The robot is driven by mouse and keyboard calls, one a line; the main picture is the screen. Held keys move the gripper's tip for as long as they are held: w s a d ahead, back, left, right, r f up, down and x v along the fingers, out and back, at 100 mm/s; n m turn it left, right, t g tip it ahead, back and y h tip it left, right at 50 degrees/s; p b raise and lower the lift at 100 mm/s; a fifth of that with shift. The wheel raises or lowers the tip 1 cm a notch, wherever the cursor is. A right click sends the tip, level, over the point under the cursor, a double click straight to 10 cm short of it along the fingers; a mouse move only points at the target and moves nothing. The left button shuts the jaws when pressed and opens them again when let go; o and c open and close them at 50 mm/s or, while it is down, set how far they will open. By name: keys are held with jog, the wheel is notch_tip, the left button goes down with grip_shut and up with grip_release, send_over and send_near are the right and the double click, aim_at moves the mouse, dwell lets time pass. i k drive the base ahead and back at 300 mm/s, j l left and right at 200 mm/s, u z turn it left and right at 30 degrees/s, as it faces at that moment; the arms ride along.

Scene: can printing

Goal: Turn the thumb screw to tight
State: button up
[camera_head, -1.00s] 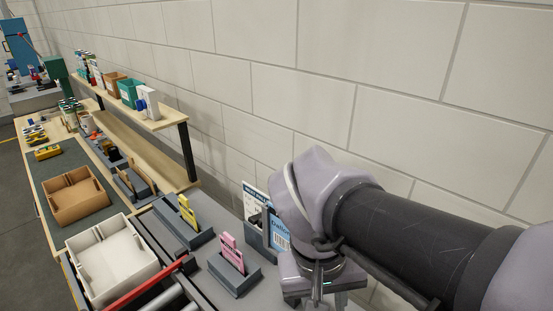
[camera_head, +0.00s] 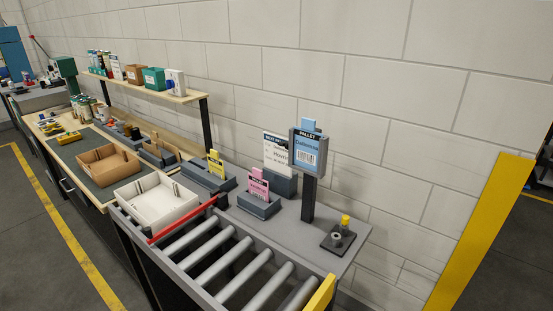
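No part clearly labelled as a thumb screw shows. A small yellow-topped piece (camera_head: 346,221) stands on a dark square plate (camera_head: 338,239) at the right end of the grey bench. A round grey piece (camera_head: 337,237) sits beside it on the same plate. At this size I cannot tell whether either is the thumb screw, or how any screw is turned. My gripper and arm are out of view.
A post with a blue pallet sign (camera_head: 308,152) rises left of the plate. A roller conveyor (camera_head: 230,262) with a red bar (camera_head: 182,219) lies in front. A white tray (camera_head: 156,200) and brown tray (camera_head: 108,163) stand left. A yellow post (camera_head: 480,235) stands right; floor shows front left.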

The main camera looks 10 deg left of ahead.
aim_at(285, 144)
jog(key=j+z, duration=0.1)
jog(key=j, duration=0.4)
jog(key=k+j+z, duration=0.15)
jog(key=j, duration=0.35)
jog(key=j+z, duration=0.1)
jog(key=j, duration=0.45)
jog(key=k+j+z, duration=0.1)
jog(key=j, duration=0.35)
jog(key=k+j+z, duration=0.1)
jog(key=j, duration=0.4)
